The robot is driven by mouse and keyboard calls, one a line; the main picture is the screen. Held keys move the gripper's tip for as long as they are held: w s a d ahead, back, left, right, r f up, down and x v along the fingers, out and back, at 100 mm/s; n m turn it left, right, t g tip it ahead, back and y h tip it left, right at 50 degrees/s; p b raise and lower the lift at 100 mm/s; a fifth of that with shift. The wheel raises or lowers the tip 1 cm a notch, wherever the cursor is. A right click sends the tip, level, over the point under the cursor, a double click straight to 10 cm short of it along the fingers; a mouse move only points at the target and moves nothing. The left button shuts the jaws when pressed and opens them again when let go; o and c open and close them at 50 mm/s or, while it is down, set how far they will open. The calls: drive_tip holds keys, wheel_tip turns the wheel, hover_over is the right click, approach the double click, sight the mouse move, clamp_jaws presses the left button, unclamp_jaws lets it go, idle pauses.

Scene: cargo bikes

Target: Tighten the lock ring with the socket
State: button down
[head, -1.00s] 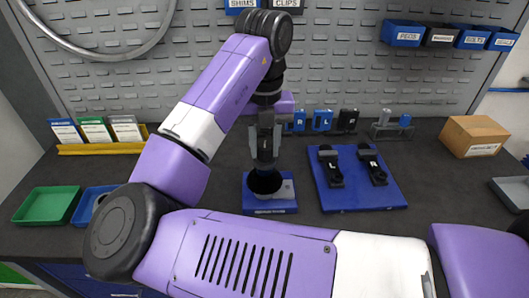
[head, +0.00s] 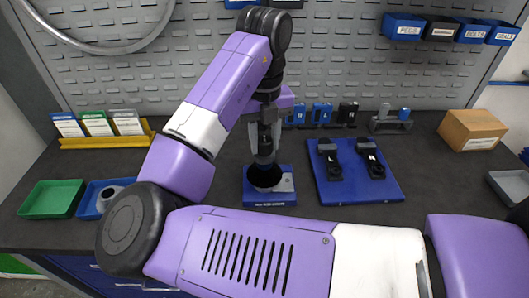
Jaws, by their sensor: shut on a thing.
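My gripper (head: 265,148) points down in the middle of the bench and is shut on the dark socket (head: 265,178). The socket's wide black end sits low over the blue fixture (head: 270,203), which has a pale label on its front edge. The socket covers the place where the lock ring would be, so I cannot see the ring or tell whether the socket is seated on it. A grey part (head: 285,183) of the fixture shows just right of the socket.
A blue board (head: 360,195) with two black pedals stands to the right. A green tray (head: 50,198) and a blue tray (head: 92,200) holding a grey ring lie left. A cardboard box (head: 472,130) is at right. Small blue and black blocks (head: 321,113) stand behind my gripper.

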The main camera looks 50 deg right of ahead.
drive_tip(key=shift+f+b, duration=0.65)
drive_tip(key=shift+f, duration=0.25)
idle(0.7)
drive_tip(key=c, duration=1.8)
unclamp_jaws()
clamp_jaws()
